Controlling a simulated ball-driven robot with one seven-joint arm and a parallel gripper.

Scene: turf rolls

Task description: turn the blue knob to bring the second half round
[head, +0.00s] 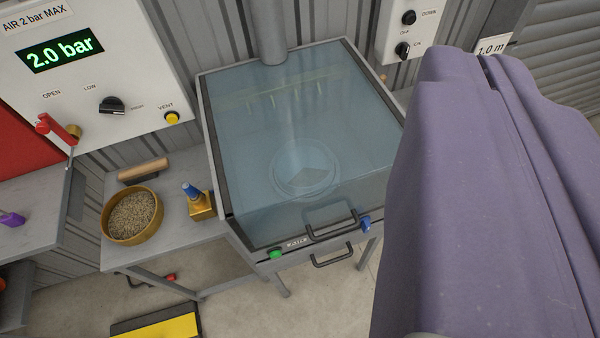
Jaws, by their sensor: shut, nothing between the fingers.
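The blue knob (365,223) sits at the right end of the front edge of a glass-topped cabinet (212,150), beside a black handle. Through the bluish lid, a round disc (303,181) shows faintly inside, with a darker wedge-like patch on it; its detail is blurred by the glass.
A green button (274,253) and black handle (332,225) are on the cabinet front. At left, a bench holds a bowl of grains (132,216) and a brass block with blue top (199,203). A panel (85,62) reads 2.0 bar.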

